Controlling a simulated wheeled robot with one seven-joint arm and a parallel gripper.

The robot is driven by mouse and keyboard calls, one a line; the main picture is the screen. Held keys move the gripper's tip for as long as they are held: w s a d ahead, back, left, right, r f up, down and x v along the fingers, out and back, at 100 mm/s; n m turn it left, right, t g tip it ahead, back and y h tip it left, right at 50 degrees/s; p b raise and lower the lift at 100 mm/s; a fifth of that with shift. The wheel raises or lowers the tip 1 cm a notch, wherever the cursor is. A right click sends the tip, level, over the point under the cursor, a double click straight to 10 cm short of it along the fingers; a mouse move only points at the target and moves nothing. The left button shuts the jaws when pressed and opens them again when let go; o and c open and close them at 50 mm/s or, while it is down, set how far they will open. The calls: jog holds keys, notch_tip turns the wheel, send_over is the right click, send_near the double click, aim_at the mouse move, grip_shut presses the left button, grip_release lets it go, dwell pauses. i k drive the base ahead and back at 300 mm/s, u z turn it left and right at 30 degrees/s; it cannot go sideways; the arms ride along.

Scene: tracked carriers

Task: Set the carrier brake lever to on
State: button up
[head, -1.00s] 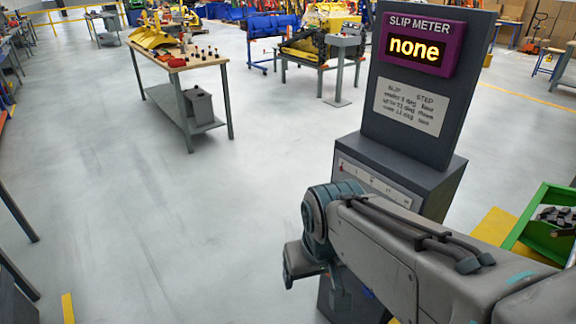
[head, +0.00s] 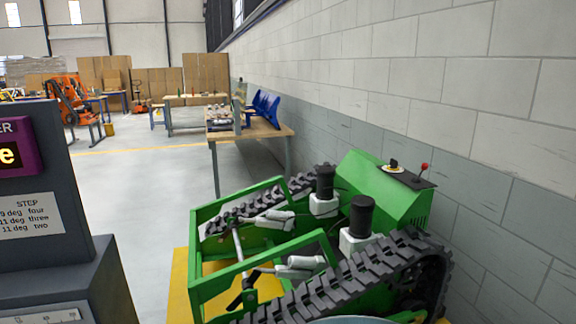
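The green tracked carrier (head: 384,188) stands on a yellow base beside the block wall at the right. It has black tracks and an open green frame at its front. A small lever with a red knob (head: 425,168) rises from a dark plate on top of its green housing, next to a round dial (head: 394,166). I cannot tell whether this is the brake lever or how it is set. My gripper is not in view; only a rounded piece shows at the bottom edge.
The slip meter stand (head: 45,200) is at the left, partly cut off. A workbench (head: 262,131) with blue items stands behind the carrier along the wall (head: 420,85). Grey floor is clear between the stand and the bench. A yellow patch (head: 180,285) lies under the carrier.

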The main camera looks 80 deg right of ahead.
aim_at(424, 166)
jog(key=z, duration=4.6)
jog(key=i, duration=1.6)
jog(key=u, duration=0.85)
